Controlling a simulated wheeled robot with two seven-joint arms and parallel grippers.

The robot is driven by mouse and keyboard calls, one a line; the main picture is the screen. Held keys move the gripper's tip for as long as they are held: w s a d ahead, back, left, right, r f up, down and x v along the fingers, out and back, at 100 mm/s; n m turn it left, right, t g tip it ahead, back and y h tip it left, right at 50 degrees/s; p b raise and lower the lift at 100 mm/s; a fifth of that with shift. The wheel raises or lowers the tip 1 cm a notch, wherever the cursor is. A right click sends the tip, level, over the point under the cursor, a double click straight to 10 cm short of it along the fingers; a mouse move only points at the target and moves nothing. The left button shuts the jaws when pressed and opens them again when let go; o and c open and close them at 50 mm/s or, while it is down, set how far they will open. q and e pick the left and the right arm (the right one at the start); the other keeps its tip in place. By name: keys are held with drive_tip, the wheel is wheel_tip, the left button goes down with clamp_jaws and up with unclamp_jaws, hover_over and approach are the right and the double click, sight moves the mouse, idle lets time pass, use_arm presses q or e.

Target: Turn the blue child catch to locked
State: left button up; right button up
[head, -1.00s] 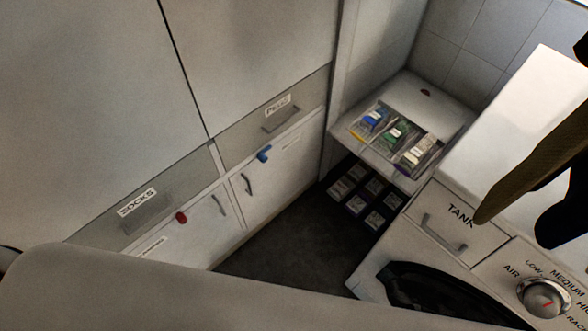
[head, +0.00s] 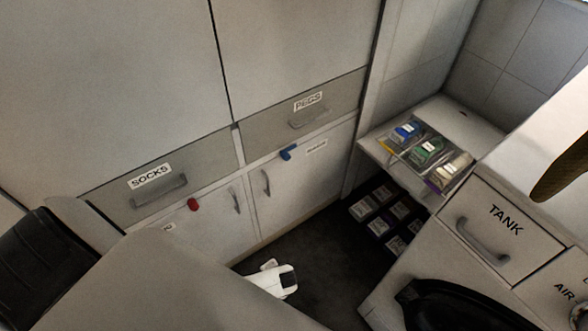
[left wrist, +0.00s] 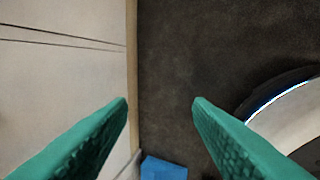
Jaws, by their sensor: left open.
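The blue child catch (head: 288,152) sits on the lower cupboard front, just below the PEGS drawer (head: 308,111). It lies roughly sideways with a slight tilt; whether that is locked I cannot tell. A red catch (head: 193,204) sits further left below the SOCKS drawer (head: 160,191). My left gripper (left wrist: 160,103) shows two green fingers, open and apart, with dark floor between them. A blue block (left wrist: 163,168) shows at the bottom edge of the left wrist view; I cannot tell whether it is the catch.
Cupboard doors with handles (head: 266,182) stand below the catches. At right are a shelf with coloured packets (head: 428,149), smaller packs below (head: 385,208), and a TANK drawer (head: 500,225). Dark floor (head: 318,240) lies open between.

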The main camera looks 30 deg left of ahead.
use_arm(q)
drive_tip(key=w+a+r+t+y+b, duration=0.1)
drive_tip(key=w+b, duration=0.1)
drive_tip(key=w, duration=0.3)
drive_tip(key=w+r+t+y+b, duration=0.1)
drive_tip(key=w+y+b, duration=0.15)
drive_tip(key=w, duration=0.25)
drive_tip(key=n+t+y+b, duration=0.3)
drive_tip(key=n+y+b, duration=0.6)
drive_tip(key=b, duration=0.4)
approach(288, 158)
drive_tip(key=x, duration=0.4)
drive_tip(key=shift+a+f, duration=0.1)
drive_tip(key=shift+f, duration=0.05)
drive_tip(key=x, duration=0.3)
drive_tip(key=shift+w+a+b, duration=0.15)
drive_tip(key=shift+a+b, duration=0.2)
drive_tip(key=shift+w+a, duration=0.2)
drive_tip(key=shift+a, duration=0.25)
use_arm(e)
drive_tip(key=w+r+t, duration=0.1)
drive_tip(key=w+r, duration=0.2)
drive_tip(key=r, duration=0.3)
drive_tip(key=w+a+r+t, duration=0.1)
drive_tip(key=w+r+t, duration=0.1)
drive_tip(key=w+r, duration=0.2)
wheel_tip(288, 158, up, 3)
drive_tip(key=shift+w+r, duration=0.1)
drive_tip(key=shift+w, duration=0.05)
drive_tip(key=shift+a, duration=0.1)
